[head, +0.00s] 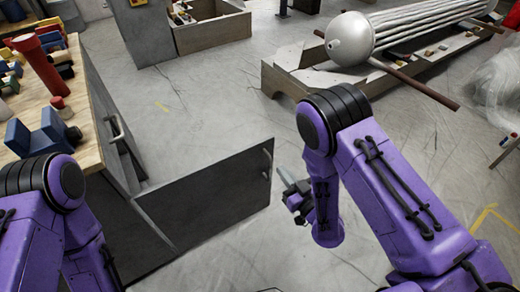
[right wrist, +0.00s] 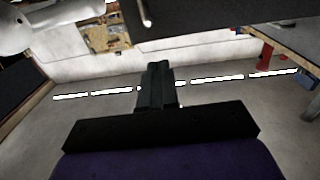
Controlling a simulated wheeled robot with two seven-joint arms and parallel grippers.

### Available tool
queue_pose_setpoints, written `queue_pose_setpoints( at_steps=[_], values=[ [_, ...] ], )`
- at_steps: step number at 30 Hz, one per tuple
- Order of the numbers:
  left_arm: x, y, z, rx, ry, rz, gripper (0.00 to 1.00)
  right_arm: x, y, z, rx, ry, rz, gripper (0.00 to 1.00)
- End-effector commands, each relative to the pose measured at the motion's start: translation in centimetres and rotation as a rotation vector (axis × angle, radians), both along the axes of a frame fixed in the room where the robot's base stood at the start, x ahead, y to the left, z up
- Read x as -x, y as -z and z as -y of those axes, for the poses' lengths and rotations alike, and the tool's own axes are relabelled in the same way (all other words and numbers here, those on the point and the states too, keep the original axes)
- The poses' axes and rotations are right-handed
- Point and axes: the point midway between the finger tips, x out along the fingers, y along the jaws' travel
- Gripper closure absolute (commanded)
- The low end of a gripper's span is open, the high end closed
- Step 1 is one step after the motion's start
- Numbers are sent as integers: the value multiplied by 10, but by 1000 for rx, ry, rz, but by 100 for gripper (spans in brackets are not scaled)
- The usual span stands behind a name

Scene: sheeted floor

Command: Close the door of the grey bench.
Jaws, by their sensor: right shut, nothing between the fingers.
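The grey bench (head: 110,125) with a wooden top stands at the left in the head view. Its dark grey door (head: 210,200) stands open, swung out to the right across the floor, with a metal handle (head: 267,163) near its free edge. My right gripper (head: 284,176) is just right of that free edge, apart from the handle in the picture. In the right wrist view its fingers (right wrist: 158,75) are together and empty. A dark panel (right wrist: 215,12) with a handle, seemingly the door, crosses the top there. My left gripper is out of view; only its arm shows.
The bench top (head: 92,120) holds a red cylinder (head: 40,65), blue blocks (head: 45,133) and other pieces. A low wooden frame (head: 285,75) with a large white-ended cylinder (head: 350,38) stands at the back right. An open box (head: 212,32) stands behind. The floor between is clear.

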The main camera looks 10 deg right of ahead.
Motion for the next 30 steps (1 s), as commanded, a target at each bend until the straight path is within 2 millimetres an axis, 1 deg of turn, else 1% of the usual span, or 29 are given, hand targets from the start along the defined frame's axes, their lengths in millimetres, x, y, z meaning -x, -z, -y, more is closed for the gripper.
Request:
queue_pose_setpoints(
  at_steps=[1, 9, 12, 15, 19, 30],
  values=[
    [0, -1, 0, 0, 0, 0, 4, -11, -2, -3, -3, 3, 4, 100],
    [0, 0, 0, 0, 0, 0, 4, -68, -1, -21, -3, 0, 3, 100],
    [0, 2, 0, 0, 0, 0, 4, -84, 0, -26, -2, -1, 3, 100],
    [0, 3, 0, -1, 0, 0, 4, -94, 0, -30, -1, -3, 1, 100],
    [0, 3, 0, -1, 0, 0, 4, -101, 0, -32, -1, -2, 0, 100],
    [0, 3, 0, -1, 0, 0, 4, -102, 0, -32, 0, -4, -1, 100]
  ],
)
